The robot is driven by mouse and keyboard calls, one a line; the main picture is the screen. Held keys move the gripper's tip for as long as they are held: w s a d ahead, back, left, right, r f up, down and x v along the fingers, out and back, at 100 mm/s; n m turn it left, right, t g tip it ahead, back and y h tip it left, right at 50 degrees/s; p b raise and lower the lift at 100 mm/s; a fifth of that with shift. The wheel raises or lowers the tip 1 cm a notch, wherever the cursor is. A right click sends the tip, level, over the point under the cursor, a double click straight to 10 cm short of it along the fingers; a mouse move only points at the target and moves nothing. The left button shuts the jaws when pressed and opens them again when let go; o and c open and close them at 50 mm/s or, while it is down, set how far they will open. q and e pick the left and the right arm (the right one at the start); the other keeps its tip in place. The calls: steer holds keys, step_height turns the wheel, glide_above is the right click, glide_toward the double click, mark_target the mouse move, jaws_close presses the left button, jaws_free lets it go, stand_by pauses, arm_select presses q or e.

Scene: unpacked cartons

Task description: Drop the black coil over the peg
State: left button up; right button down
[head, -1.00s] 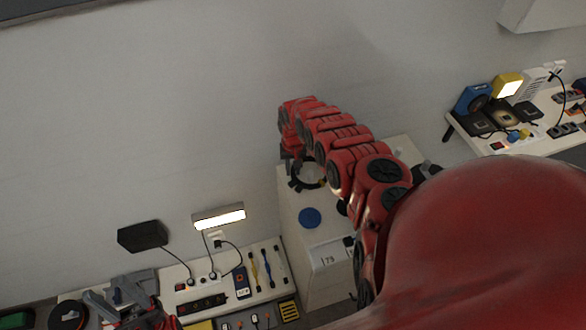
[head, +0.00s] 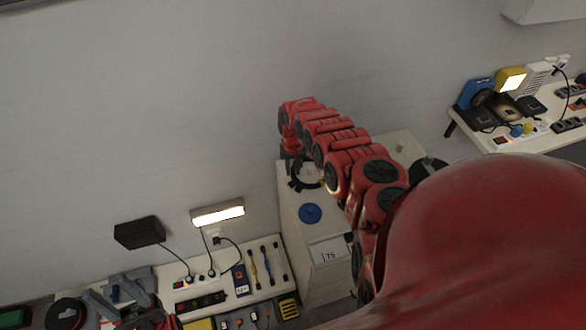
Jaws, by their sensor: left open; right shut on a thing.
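My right arm reaches over the white cabinet (head: 345,285). Its gripper (head: 294,169) is shut on the black coil (head: 297,185), a dark ring with a pale opening, above the cabinet top. The arm hides part of the coil and most of the fingers. A round blue piece (head: 310,213) lies on the cabinet top just below the coil in the picture; it may be the peg's base, but I cannot make out an upright peg. The coil looks apart from it. My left gripper (head: 125,306) is open at the lower left, partly cut off by the frame.
A workbench (head: 262,292) with a power strip (head: 200,302), tools and a lit lamp (head: 217,214) stands left of the cabinet. A black-and-orange roll (head: 67,314) lies at the lower left. Another cluttered table (head: 541,138) stands at the right. A plain wall rises behind.

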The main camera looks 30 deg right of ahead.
steer(key=c, duration=0.6)
jaws_free()
steer(key=shift+r, duration=0.1)
steer(key=shift+w+r, duration=0.1)
steer(key=shift+r, duration=0.6)
step_height(320, 180, up, 16)
steer(key=p, duration=0.3)
steer(key=shift+f, duration=0.15)
steer(key=shift+s, duration=0.2)
